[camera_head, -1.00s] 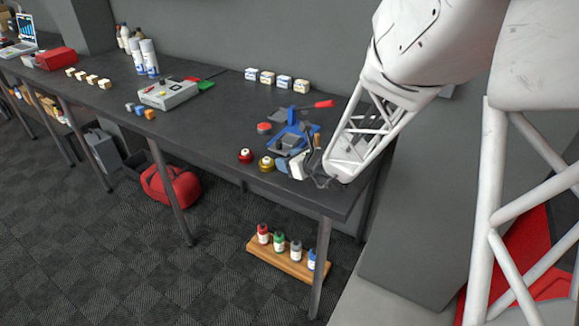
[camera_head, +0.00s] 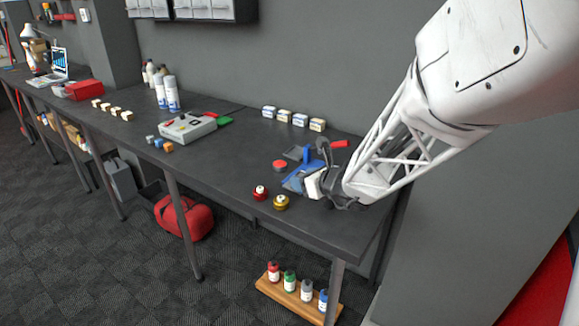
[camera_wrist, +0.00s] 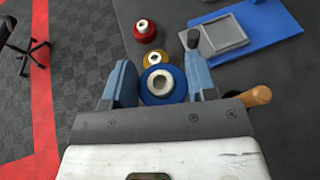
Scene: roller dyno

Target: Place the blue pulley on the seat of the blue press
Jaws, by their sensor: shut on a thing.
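The blue pulley (camera_wrist: 160,85), with a pale hub, sits between the two fingers of my gripper (camera_wrist: 160,68) in the wrist view. My gripper is shut on it. In the head view my gripper (camera_head: 318,186) is over the table's right end, and the pulley is hidden there. The blue press (camera_head: 314,160) stands close beside my gripper, partly covered by it, with a red-ended lever. In the wrist view the press's blue base (camera_wrist: 275,22) and square grey seat (camera_wrist: 226,36) are at the upper right, clear of the held pulley. The seat looks empty.
A gold pulley (camera_head: 281,202) and a red pulley (camera_head: 260,193) stand near the table's front edge, left of my gripper. A red-topped round thing (camera_head: 279,165) is left of the press. Small boxes (camera_head: 292,117) line the wall.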

